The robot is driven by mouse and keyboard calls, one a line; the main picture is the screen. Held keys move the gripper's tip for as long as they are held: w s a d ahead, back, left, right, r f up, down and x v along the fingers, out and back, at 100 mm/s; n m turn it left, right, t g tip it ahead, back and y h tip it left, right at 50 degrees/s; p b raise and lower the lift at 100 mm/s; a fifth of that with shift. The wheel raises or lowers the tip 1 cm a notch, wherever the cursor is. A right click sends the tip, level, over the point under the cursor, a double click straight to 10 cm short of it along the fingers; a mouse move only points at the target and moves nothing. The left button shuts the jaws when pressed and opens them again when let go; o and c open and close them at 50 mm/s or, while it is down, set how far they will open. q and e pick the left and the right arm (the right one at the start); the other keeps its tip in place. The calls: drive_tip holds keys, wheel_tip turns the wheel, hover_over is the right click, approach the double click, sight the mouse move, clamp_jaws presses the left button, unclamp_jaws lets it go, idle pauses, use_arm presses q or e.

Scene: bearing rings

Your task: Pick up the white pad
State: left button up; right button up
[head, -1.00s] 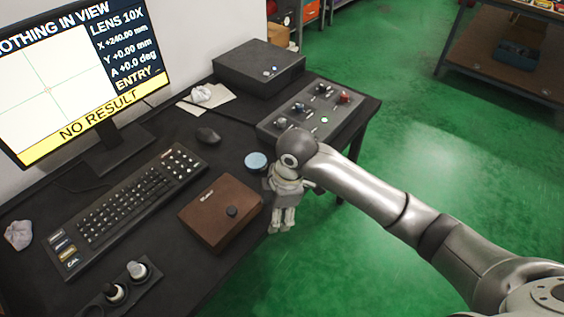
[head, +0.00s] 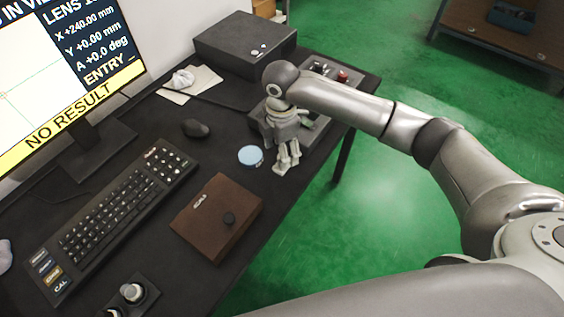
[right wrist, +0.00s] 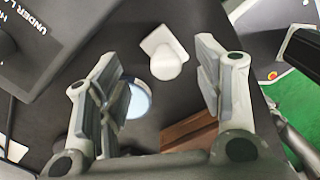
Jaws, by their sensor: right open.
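A white pad (right wrist: 160,42), squarish with a rounded raised part, lies on the dark desk in the right wrist view. It shows between and beyond the fingers of my right gripper (right wrist: 157,78), which are apart and hold nothing. In the head view my right gripper (head: 286,166) points down over the desk beside the control panel. I cannot make out the pad there; the gripper seems to cover it. My left gripper is not in view.
A pale blue disc (head: 250,156) and a brown box (head: 217,217) lie close by. The control panel (head: 349,92) and a dark case (head: 245,45) are farther back. A mouse (head: 195,128) and keyboard (head: 125,215) are to the left. The desk edge drops to green floor.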

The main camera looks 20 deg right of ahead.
drive_tip(key=f, duration=0.3)
drive_tip(key=shift+s+d+f, duration=0.1)
drive_tip(key=shift+s+f, duration=0.2)
drive_tip(key=shift+f, duration=0.65)
drive_tip(key=c, duration=1.2)
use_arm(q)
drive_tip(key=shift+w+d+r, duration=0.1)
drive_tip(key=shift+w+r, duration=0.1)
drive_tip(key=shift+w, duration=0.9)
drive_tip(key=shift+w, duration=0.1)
use_arm(e)
drive_tip(key=shift+r, duration=0.15)
